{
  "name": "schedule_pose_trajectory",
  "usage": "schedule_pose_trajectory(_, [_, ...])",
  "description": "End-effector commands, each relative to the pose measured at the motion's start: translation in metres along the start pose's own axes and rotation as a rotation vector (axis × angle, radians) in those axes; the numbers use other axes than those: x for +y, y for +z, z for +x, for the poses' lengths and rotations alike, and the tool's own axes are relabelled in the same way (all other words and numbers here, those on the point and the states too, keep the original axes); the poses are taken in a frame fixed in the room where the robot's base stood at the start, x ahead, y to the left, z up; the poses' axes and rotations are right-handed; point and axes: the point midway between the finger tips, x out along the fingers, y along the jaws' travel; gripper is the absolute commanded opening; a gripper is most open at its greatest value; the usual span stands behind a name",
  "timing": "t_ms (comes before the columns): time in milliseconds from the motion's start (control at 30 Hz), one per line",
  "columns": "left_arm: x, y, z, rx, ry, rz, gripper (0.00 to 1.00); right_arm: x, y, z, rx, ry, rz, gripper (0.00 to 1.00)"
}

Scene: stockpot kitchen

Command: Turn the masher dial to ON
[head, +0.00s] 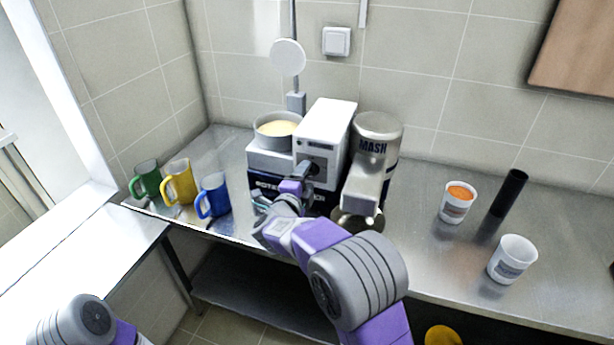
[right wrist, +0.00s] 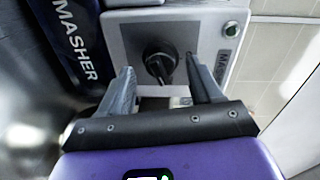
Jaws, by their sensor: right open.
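The masher is a white box (head: 328,125) on a dark-labelled base at the back of the steel counter. Its black dial (right wrist: 160,60) shows on the pale front panel in the right wrist view, with its handle pointing down and slightly right. My right gripper (right wrist: 160,75) is open, one finger on each side of the dial, with gaps visible between fingers and dial. In the head view the right gripper (head: 310,172) is at the front of the white box and largely covers the dial. My left gripper is out of view.
A pot of pale food (head: 277,125) stands left of the box, and a MASH canister (head: 378,128) right of it. Green, yellow and blue mugs (head: 213,196) stand at left. Two white cups (head: 512,259) and a black cylinder (head: 509,193) stand at right.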

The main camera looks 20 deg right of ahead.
Motion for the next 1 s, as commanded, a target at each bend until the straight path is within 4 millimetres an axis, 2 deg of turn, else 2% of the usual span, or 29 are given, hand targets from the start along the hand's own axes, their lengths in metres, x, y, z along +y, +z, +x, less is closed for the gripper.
schedule_pose_trajectory(200, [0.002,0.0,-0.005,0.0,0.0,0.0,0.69,-0.002,0.001,-0.039,-0.004,0.0,0.0,0.64])
schedule_pose_trajectory(400, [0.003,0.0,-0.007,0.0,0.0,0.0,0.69,-0.001,0.0,-0.059,-0.003,0.0,0.001,0.64])
schedule_pose_trajectory(1000, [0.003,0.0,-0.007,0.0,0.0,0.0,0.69,0.0,0.0,-0.062,-0.001,0.0,0.001,0.64])
